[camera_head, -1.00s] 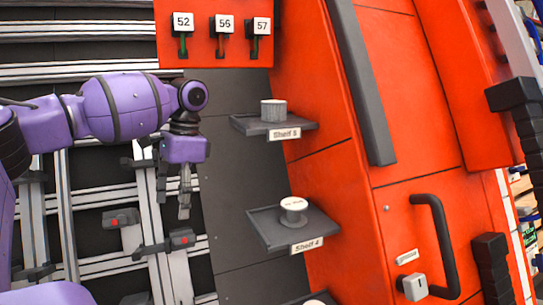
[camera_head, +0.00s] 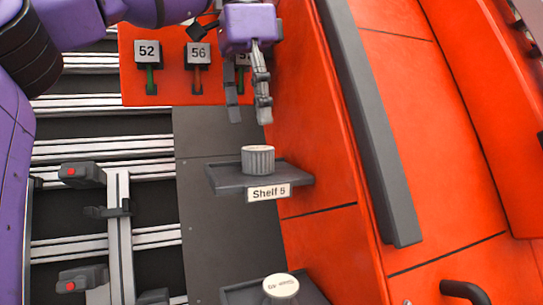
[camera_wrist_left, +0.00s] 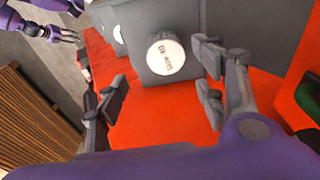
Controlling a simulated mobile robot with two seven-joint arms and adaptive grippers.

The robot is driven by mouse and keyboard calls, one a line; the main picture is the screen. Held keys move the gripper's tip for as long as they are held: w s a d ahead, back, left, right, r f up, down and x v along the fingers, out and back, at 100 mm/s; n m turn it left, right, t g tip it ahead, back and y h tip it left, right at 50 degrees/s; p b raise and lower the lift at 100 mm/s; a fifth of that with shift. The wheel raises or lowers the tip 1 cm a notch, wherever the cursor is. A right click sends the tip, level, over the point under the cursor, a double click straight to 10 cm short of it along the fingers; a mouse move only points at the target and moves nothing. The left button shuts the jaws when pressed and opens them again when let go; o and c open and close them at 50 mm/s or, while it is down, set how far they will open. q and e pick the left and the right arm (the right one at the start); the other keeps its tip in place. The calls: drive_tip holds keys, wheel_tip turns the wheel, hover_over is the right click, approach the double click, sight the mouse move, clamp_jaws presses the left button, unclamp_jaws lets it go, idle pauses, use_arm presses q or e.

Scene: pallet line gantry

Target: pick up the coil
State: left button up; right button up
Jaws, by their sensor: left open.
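A grey ribbed cylinder with a pale top (camera_head: 258,160), which looks like the coil, stands upright on the shelf labelled Shelf 5 (camera_head: 223,180). In the left wrist view its round labelled top (camera_wrist_left: 166,56) faces me, on the grey shelf (camera_wrist_left: 150,18). My left gripper (camera_head: 249,113) is open and empty, fingers pointing down, just above the cylinder and apart from it. In the left wrist view its fingers (camera_wrist_left: 163,92) are spread wide, with the cylinder beyond them. My right gripper (camera_wrist_left: 66,35) shows small at the upper left there; its opening is unclear.
A lower shelf (camera_head: 238,294) holds another pale-topped round item (camera_head: 281,287). A red panel with numbered tags (camera_head: 172,84) hangs behind my left gripper. An orange wall with a long grey bar (camera_head: 370,120) rises close on the right. Metal rails (camera_head: 120,240) stand at the left.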

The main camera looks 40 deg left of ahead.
sight(258, 148)
use_arm(q)
drive_tip(key=shift+w+f, duration=0.1)
drive_tip(key=shift+w, duration=0.25)
drive_tip(key=shift+a+f, duration=0.1)
drive_tip(key=shift+f, duration=0.1)
drive_tip(key=shift+s+f, duration=0.2)
drive_tip(key=shift+f, duration=0.4)
drive_tip(key=shift+s+f, duration=0.15)
drive_tip(key=shift+f, duration=0.45)
drive_tip(key=f, duration=0.2)
drive_tip(key=w+f, duration=0.1)
drive_tip(key=shift+f+p, duration=0.35)
drive_tip(key=shift+f, duration=0.5)
use_arm(e)
drive_tip(key=shift+s+r, duration=0.1)
drive_tip(key=shift+s, duration=0.25)
use_arm(q)
drive_tip(key=c, duration=1.4)
drive_tip(key=shift+c, duration=0.3)
